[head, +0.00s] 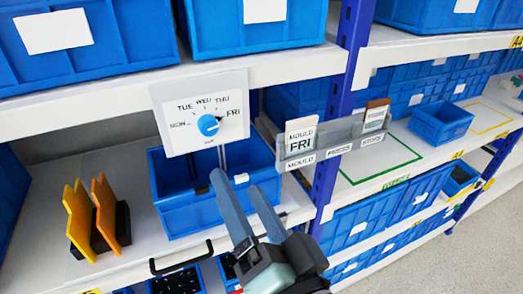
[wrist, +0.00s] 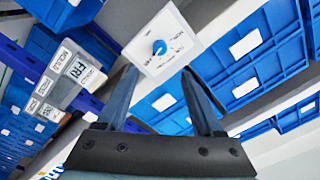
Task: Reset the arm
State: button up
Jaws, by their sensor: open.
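The rotary switch is a white panel (head: 180,145) with a round blue knob (head: 208,125) and day labels from MON to FRI. I cannot tell clearly which label the knob points to. My gripper (head: 238,182) is open and empty, below and right of the panel, apart from the knob. In the wrist view the knob (wrist: 159,47) shows just beyond and between the fingertips (wrist: 158,70), with nothing between the fingers.
A blue bin (head: 190,210) stands behind my fingers on the shelf. Yellow-orange plates (head: 92,215) stand at the left. A clear holder (head: 335,138) with MOULD and FRI cards (head: 300,137) is to the right. Shelf edges and a blue post (head: 352,40) are close by.

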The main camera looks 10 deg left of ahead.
jog(key=w+d+r+n+t+h, duration=0.1)
jog(key=w+d+r+t+h, duration=0.15)
jog(key=r, duration=0.35)
jog(key=w+d+r+n+t+h, duration=0.1)
jog(key=w+r+t, duration=0.15)
jog(key=r, duration=0.35)
jog(key=s+d+r+t+h, duration=0.2)
jog(key=s+r+t+h, duration=0.1)
jog(key=r, duration=0.5)
jog(key=s+d+r+t+h, duration=0.1)
jog(key=s+r+t+h, duration=0.2)
jog(key=r, duration=0.5)
jog(key=shift+d+r+n+t+h, duration=0.3)
jog(key=shift+d+r+t+h, duration=0.1)
jog(key=shift+t+h, duration=0.2)
